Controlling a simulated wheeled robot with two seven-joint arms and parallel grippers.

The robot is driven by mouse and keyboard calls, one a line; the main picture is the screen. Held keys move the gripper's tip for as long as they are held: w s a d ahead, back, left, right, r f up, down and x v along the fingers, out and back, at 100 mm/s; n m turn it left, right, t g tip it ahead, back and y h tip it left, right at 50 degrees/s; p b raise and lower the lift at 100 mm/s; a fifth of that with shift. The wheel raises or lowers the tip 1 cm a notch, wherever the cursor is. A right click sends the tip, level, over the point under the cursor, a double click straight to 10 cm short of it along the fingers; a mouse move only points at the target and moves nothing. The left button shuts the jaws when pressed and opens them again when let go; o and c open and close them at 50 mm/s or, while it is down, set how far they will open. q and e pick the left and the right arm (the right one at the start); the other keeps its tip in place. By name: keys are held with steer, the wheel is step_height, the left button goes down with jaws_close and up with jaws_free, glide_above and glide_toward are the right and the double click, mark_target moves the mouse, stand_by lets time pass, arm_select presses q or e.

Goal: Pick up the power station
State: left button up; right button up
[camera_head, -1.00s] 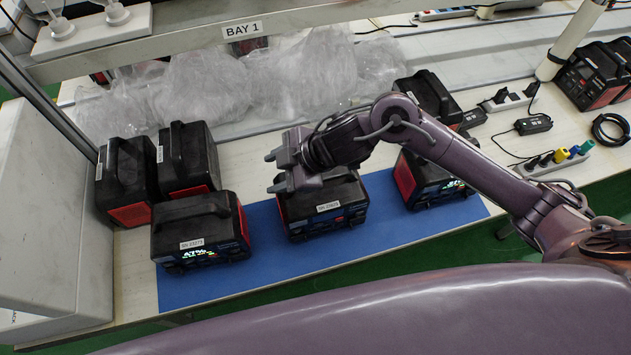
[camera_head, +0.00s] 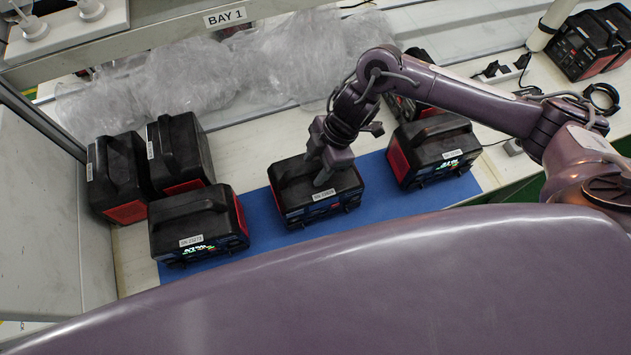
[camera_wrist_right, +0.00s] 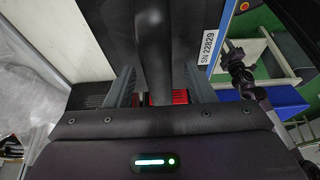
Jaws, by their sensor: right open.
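The middle power station (camera_head: 288,191), black with a white serial label and red on its side, sits on the blue mat (camera_head: 262,212). My right gripper (camera_head: 322,172) points down at its top. In the right wrist view its black handle (camera_wrist_right: 152,45) runs between the two open fingers (camera_wrist_right: 157,80), with a gap on each side. The label there reads SN 22829. Other power stations stand on the mat to the left (camera_head: 195,225) and to the right (camera_head: 435,150). My left gripper is not in view.
Two power stations (camera_head: 120,178) (camera_head: 180,150) stand at the left beside a grey panel (camera_head: 45,200). Clear plastic bags (camera_head: 200,75) lie behind, under the BAY 1 rail (camera_head: 120,48). More stations (camera_head: 575,45) and cables are at the far right.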

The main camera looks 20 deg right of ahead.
steer(key=shift+a+f, duration=0.15)
steer(key=shift+f, duration=0.15)
steer(key=shift+f, duration=0.2)
stand_by(0.4)
steer(key=shift+c, duration=0.3)
jaws_close()
stand_by(1.1)
steer(key=shift+w+r, duration=0.25)
